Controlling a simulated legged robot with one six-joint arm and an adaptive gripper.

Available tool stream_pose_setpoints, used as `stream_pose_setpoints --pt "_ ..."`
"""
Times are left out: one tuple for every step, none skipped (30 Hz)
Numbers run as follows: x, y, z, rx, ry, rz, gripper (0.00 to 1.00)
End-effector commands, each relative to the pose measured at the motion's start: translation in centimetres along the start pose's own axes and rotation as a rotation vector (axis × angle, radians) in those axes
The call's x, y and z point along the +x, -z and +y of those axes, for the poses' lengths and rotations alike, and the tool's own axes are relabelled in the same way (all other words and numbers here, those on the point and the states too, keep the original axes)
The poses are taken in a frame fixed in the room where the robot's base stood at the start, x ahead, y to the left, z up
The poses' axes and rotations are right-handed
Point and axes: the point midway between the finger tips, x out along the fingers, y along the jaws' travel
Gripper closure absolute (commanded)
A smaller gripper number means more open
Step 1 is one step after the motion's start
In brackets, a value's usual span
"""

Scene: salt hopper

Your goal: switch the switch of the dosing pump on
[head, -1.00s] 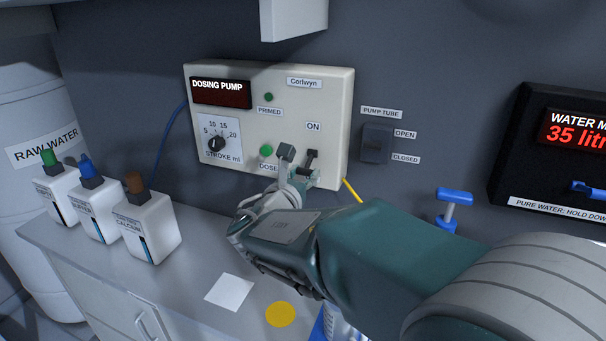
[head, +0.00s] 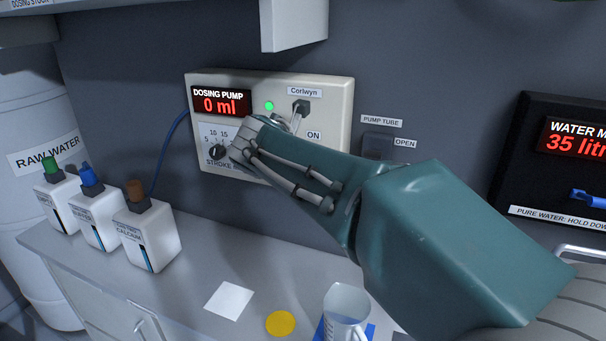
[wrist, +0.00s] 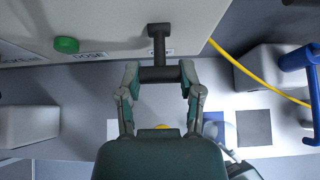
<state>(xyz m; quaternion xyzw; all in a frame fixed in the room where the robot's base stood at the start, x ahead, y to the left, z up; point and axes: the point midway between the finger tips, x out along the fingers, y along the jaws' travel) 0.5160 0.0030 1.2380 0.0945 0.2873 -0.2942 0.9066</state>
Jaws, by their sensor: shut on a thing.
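The dosing pump (head: 338,101) is a cream box on the wall. Its display (head: 221,104) is lit and reads 0 ml in red. The lamp (head: 269,105) above the hidden PRIMED label glows bright green. My gripper (head: 291,116) is at the pump's front, below the Corlwyn label, and covers the DOSE button in the head view. In the wrist view my gripper (wrist: 160,77) is shut on the dark crossbar of the switch (wrist: 159,73), one finger at each end. The switch's stem (wrist: 158,45) shows above the crossbar. The ON label (head: 314,135) is right of my gripper.
The green DOSE button (wrist: 66,45) is left of the switch. The pump tube switch (head: 377,146) is at right, partly behind my arm. Several white bottles (head: 147,236) stand at left; a clear jug (head: 345,312) stands at the counter front. A grey box (head: 293,25) hangs above.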

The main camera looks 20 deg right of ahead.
Motion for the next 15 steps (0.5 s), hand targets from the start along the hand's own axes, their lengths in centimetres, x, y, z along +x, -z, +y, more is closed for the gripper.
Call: stream_pose_setpoints --pt "0.0 -0.4 0.1 0.004 -0.003 0.026 1.00" --pt "-0.1 -0.5 0.1 0.003 -0.003 0.045 1.00" --pt "-0.1 -0.6 0.1 0.002 -0.004 0.068 1.00" --pt "-0.1 -0.7 0.1 0.002 -0.003 0.086 1.00" --pt "-0.1 -0.8 0.1 0.002 -0.003 0.102 1.00" --pt "-0.2 -0.9 0.1 0.002 -0.004 0.123 1.00" --pt "-0.2 -1.0 0.1 0.001 -0.003 0.138 1.00" --pt "-0.2 -1.1 0.1 0.001 -0.003 0.152 1.00" --pt "-0.2 -1.1 0.1 0.000 -0.003 0.171 1.00" --pt "-0.2 -1.2 0.1 0.000 -0.003 0.183 1.00" --pt "-0.2 -1.2 0.1 -0.001 -0.003 0.194 1.00" --pt "-0.2 -1.3 0.1 0.000 -0.003 0.208 1.00" --pt "-0.3 -1.4 0.1 -0.001 -0.003 0.217 1.00" --pt "-0.3 -1.4 0.1 0.000 -0.003 0.226 1.00" --pt "-0.3 -1.4 0.1 0.000 -0.003 0.236 1.00"
